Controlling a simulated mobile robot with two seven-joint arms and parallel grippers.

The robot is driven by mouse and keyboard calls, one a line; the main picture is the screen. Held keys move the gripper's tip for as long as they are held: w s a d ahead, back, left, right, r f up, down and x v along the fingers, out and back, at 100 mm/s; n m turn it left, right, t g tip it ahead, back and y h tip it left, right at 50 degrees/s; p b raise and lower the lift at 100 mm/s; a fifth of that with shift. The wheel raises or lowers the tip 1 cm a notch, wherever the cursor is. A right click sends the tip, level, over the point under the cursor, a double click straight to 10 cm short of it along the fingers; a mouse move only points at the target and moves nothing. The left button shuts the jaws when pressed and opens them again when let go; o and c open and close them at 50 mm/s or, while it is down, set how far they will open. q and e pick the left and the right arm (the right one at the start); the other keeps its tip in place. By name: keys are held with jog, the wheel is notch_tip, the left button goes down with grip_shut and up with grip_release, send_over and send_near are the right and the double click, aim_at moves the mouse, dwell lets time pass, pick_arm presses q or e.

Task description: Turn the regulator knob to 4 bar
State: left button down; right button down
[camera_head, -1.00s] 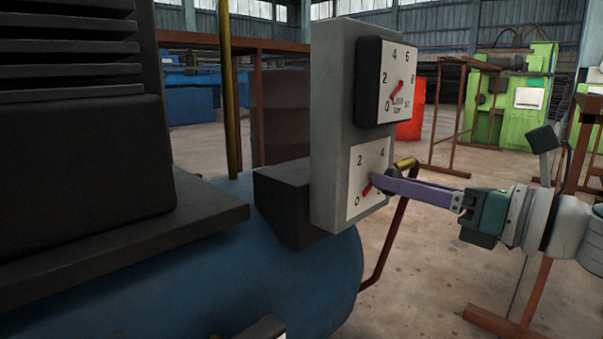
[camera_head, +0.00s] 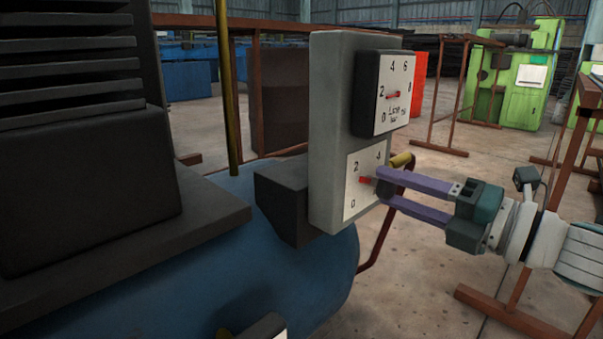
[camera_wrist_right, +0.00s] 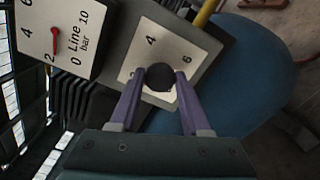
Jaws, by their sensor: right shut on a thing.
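The regulator knob (camera_wrist_right: 160,77) is a dark round knob on the lower white dial (camera_head: 352,190) of a grey panel. Its red pointer (camera_head: 367,180) points left, near the 2 mark. My right gripper (camera_head: 382,186) has purple fingers and is shut on the knob, one finger on each side, as the right wrist view (camera_wrist_right: 156,80) shows. The line gauge (camera_head: 399,83) sits above in a dark box. Its red needle (camera_wrist_right: 54,42) points close to 2. The fingers hide part of the lower dial. My left gripper is not seen.
The grey panel (camera_head: 328,130) stands by a blue tank (camera_head: 270,270) with a dark ribbed machine (camera_head: 80,170) at left. Open floor lies to the right, with brown frames and a green machine (camera_head: 515,85) beyond.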

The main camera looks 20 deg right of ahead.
jog(key=m+p, duration=0.2)
jog(key=m, duration=0.3)
jog(key=shift+r+m, duration=0.1)
jog(key=shift+m, duration=0.2)
jog(key=m+p, duration=0.1)
jog(key=m, duration=0.4)
jog(key=shift+p, duration=0.4)
jog(key=m+p, duration=0.1)
jog(key=m, duration=0.4)
jog(key=shift+m, duration=0.4)
jog(key=m, duration=0.3)
jog(key=shift+m, duration=1.3)
jog(key=shift+c, duration=1.9)
grip_release()
